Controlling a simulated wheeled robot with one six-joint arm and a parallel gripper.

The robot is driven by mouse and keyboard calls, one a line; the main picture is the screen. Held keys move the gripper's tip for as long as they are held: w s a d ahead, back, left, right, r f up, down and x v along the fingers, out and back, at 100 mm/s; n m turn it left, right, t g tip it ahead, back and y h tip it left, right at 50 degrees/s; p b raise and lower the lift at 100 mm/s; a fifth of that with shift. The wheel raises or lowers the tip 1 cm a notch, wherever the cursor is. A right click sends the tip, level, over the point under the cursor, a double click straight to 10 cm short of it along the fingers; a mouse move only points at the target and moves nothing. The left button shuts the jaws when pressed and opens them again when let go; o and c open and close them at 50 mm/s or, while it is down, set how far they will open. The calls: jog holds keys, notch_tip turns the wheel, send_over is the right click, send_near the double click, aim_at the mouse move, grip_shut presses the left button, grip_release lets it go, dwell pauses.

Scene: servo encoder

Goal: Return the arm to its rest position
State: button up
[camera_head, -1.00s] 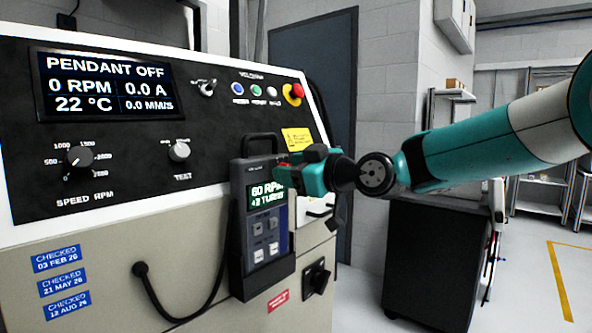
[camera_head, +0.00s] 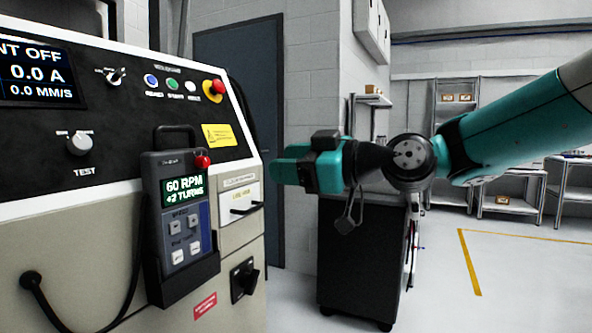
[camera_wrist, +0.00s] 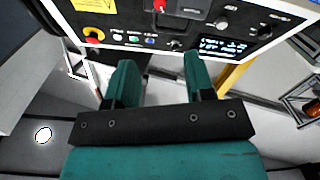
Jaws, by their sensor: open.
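My arm (camera_head: 520,130) reaches in from the right in the head view. My gripper (camera_head: 285,172) points left, at the right side of the machine and apart from it. In the wrist view my gripper (camera_wrist: 160,75) shows two teal fingers spread with nothing between them. The pendant (camera_head: 185,215) sits in its black holder on the machine front. Its screen reads 60 RPM and +2 TURNS, and a red knob shows at its upper right.
The control panel (camera_head: 110,120) fills the left, with a red emergency button (camera_head: 214,90). It also shows in the wrist view (camera_wrist: 190,25). A dark cabinet (camera_head: 360,255) stands behind my gripper. Shelving (camera_head: 515,185) is at the far right. Open floor (camera_head: 520,270) lies at the lower right.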

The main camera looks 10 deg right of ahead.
jog(key=shift+s+d, duration=0.35)
jog(key=shift+d, duration=0.05)
jog(key=s+a+f+m+g+h, duration=0.25)
jog(key=s+f+g+h, duration=0.3)
jog(key=s+f, duration=0.65)
jog(key=s+d+f+m+g+h, duration=0.2)
jog(key=s+d+f, duration=0.1)
jog(key=s+f, duration=0.3)
jog(key=s+d+f+m+g+h, duration=0.2)
jog(key=s+d+f+m+g, duration=0.15)
jog(key=s, duration=0.45)
notch_tip(320, 180, up, 16)
jog(key=p, duration=1.6)
jog(key=shift+w+r+t, duration=0.25)
jog(key=shift+t, duration=0.05)
